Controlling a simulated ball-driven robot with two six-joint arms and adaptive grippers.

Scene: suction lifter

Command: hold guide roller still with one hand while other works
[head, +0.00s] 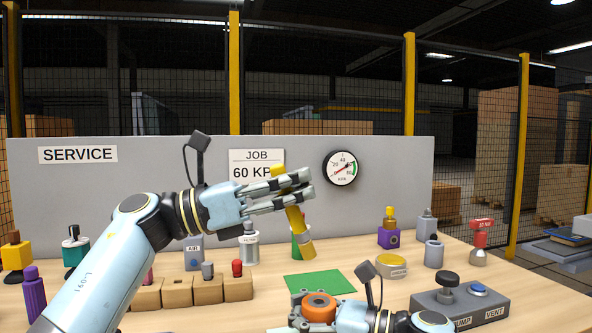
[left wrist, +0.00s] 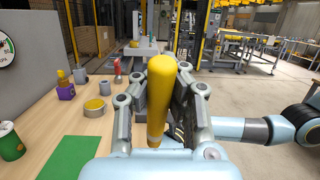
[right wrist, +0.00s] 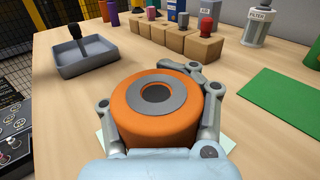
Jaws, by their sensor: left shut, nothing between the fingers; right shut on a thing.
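The guide roller, an orange ring with a grey disc and dark centre, shows in the right wrist view (right wrist: 155,112) and low in the head view (head: 319,305). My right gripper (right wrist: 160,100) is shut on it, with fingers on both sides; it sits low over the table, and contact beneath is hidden. My left gripper (head: 297,187) is raised, its fingers shut. A tilted yellow tool (head: 298,219) shows at these fingers, its rounded handle (left wrist: 161,80) upright in the left wrist view. I cannot tell how the fingers bear on it.
A green mat (head: 320,283) lies behind the roller. Several wooden blocks (head: 209,290) stand left of it. A grey PUMP and VENT box (head: 490,312) and a yellow-topped round can (head: 391,265) stand right. The gauge (head: 340,168) is on the back panel. A grey tray (right wrist: 88,60) stands beyond the roller.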

